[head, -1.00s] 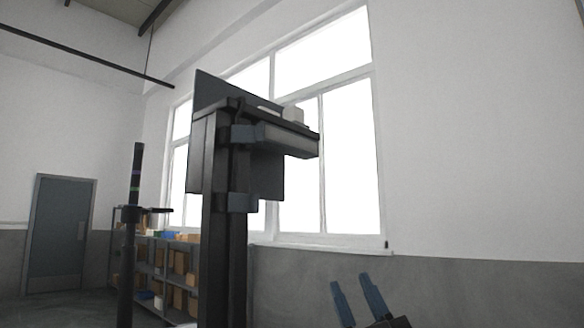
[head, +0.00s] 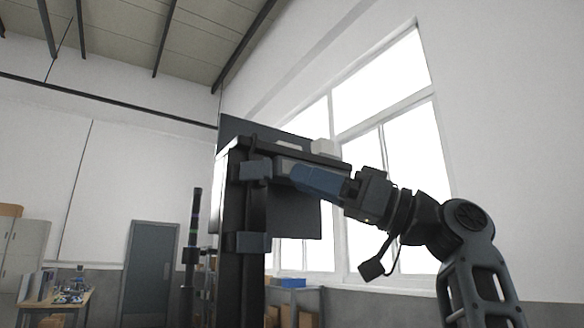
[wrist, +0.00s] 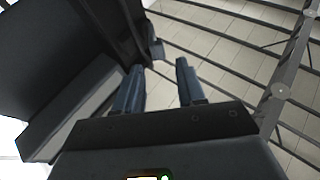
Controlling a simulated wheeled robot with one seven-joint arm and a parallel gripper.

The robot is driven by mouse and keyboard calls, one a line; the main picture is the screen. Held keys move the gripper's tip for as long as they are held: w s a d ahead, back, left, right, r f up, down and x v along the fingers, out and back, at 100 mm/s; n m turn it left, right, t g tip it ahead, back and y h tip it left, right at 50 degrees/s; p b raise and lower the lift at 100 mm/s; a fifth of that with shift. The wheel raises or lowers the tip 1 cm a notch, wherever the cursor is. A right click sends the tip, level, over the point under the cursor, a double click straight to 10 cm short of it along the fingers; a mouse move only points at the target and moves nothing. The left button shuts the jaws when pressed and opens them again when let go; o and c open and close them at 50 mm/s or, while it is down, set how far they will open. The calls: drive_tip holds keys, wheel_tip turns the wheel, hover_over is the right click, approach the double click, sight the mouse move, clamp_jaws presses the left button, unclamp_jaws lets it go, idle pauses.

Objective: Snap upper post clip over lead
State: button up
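The upper post clip (head: 255,169), a dark blue-grey block, is on the dark upright post (head: 254,207) in the head view. A thin dark lead (head: 251,146) seems to run down beside the post's top towards this clip; whether it sits inside the clip I cannot tell. My gripper (head: 297,175) is just right of the upper clip, its fingers pointing left at it. In the wrist view my gripper (wrist: 158,72) has its two blue fingers apart with nothing between them. A small grey part (wrist: 156,48), possibly the clip, shows just beyond the fingertips.
A lower clip (head: 252,242) is further down the post. A shelf with a pale block (head: 323,147) and a dark panel (head: 293,222) stand close behind my gripper. In the wrist view a large grey box-like part (wrist: 72,108) is close on the left.

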sight(271, 168)
drive_tip(key=shift+p+x, duration=1.25)
drive_tip(key=shift+x, duration=2.55)
clamp_jaws()
